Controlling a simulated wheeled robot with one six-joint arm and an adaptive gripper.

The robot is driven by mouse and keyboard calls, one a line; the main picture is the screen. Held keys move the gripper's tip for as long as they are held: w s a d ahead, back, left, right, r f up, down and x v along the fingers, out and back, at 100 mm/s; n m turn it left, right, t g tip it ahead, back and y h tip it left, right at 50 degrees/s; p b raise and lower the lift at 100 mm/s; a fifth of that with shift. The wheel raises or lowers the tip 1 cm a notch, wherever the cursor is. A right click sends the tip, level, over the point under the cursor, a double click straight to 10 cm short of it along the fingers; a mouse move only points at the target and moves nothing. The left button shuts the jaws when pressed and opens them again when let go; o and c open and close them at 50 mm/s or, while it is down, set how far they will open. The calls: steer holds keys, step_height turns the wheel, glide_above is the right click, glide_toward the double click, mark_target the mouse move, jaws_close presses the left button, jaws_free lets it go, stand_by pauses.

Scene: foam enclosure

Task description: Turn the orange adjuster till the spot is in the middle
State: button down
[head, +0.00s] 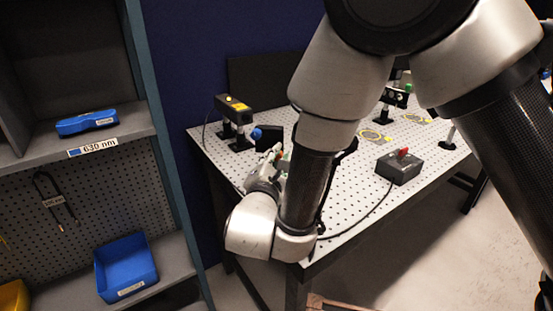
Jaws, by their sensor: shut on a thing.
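My gripper (272,160) is at the left front part of the perforated optical table (345,185), partly hidden by my own arm. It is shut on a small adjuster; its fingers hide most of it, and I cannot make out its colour. Small green and reddish parts show beside the fingertips. A blue knob (256,134) and a dark upright plate (271,137) stand just behind the gripper. A black laser box with a yellow label (236,107) sits on posts at the back left. The light spot is not visible in this view.
A dark control box (399,168) with a red switch stands at the right, its cable running to the front edge. Yellow-marked patches (375,136) and mounts (397,96) are behind it. A shelf unit (165,185) with blue bins (126,267) stands at the left.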

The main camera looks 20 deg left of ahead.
steer(key=shift+m, duration=0.5)
steer(key=c, duration=1.3)
jaws_free()
steer(key=shift+o, duration=0.2)
steer(key=shift+r, duration=0.1)
steer(key=shift+a+r, duration=0.1)
steer(key=shift+r, duration=0.05)
steer(key=s, duration=0.4)
steer(key=s+d, duration=0.1)
steer(key=s, duration=0.7)
steer(key=shift+d+f, duration=0.15)
steer(key=shift+f, duration=0.15)
